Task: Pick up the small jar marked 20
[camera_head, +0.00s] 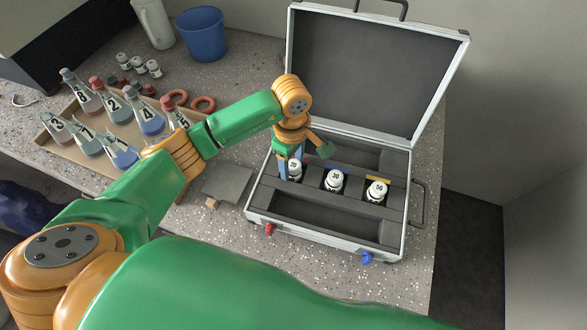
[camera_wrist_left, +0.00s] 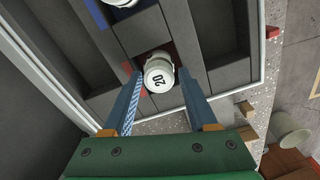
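The small white jar marked 20 (camera_wrist_left: 158,78) stands in a slot of the open case's foam. In the head view the jar (camera_head: 295,172) is partly hidden by my left gripper (camera_head: 289,166). In the wrist view my left gripper (camera_wrist_left: 160,73) is open, with one blue finger on each side of the jar. A small gap shows between the jar and each finger; I cannot tell how deep the fingers reach. My right gripper is not in view.
The jars marked 30 (camera_head: 334,180) and 50 (camera_head: 377,190) stand to the right in the same case (camera_head: 322,236). Its raised lid (camera_head: 365,75) is behind my gripper. A tray (camera_head: 62,150) of numbered flasks and a blue bucket (camera_head: 202,35) are at the left.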

